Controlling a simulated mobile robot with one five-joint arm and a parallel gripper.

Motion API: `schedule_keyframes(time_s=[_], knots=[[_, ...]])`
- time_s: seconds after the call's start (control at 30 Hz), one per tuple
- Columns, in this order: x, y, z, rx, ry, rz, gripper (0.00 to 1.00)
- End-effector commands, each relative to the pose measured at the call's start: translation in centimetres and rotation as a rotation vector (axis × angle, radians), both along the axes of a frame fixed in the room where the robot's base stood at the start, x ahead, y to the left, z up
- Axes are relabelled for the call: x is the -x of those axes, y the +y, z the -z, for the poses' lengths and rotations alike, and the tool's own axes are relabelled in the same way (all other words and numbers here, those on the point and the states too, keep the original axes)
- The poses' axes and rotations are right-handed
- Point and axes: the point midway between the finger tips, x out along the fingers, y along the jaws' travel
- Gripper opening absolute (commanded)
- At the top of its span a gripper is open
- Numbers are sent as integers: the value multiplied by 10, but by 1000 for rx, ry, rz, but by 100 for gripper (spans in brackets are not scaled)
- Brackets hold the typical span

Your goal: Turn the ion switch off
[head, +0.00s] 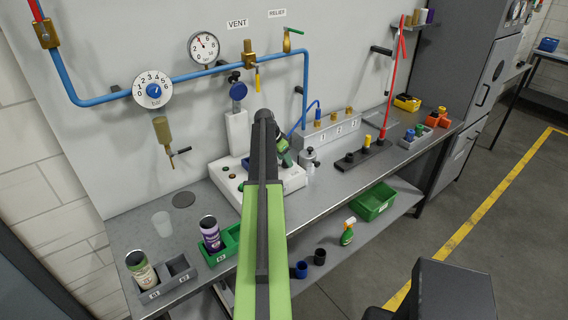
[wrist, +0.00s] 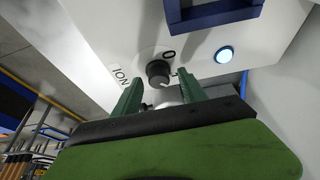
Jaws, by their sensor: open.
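The ion switch (wrist: 158,71) is a round black knob on a white machine face, beside the printed word ION and a 0 mark. A pale line shows on its lower edge; its exact setting is hard to tell. A round lamp (wrist: 225,54) to its right glows pale blue. My gripper (wrist: 160,93) is open, its green fingers pointing at the knob, one to each side in the picture. I cannot tell whether they touch it. In the head view my gripper (head: 284,155) is over the white machine (head: 232,184), and my arm hides the switch.
A blue frame (wrist: 210,14) juts from the machine above the knob. On the bench, a green tray (head: 222,250) and a grey tray (head: 168,283) hold cans at the left. A metal valve block (head: 330,135) and a black rack (head: 366,155) stand to the right.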

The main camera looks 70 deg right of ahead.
Motion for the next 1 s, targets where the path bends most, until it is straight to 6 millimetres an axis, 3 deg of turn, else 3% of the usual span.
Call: schedule_keyframes(time_s=[0.07, 0.4, 0.5, 0.53, 1.0], knots=[[0, 0, -1, 0, 0, 0, 46], [-1, 0, -1, 1, 0, -1, 1], [-1, 0, -1, 2, -1, -2, 0], [1, 9, -1, 2, -1, -1, 0], [0, 2, -1, 1, -2, -145, 0]])
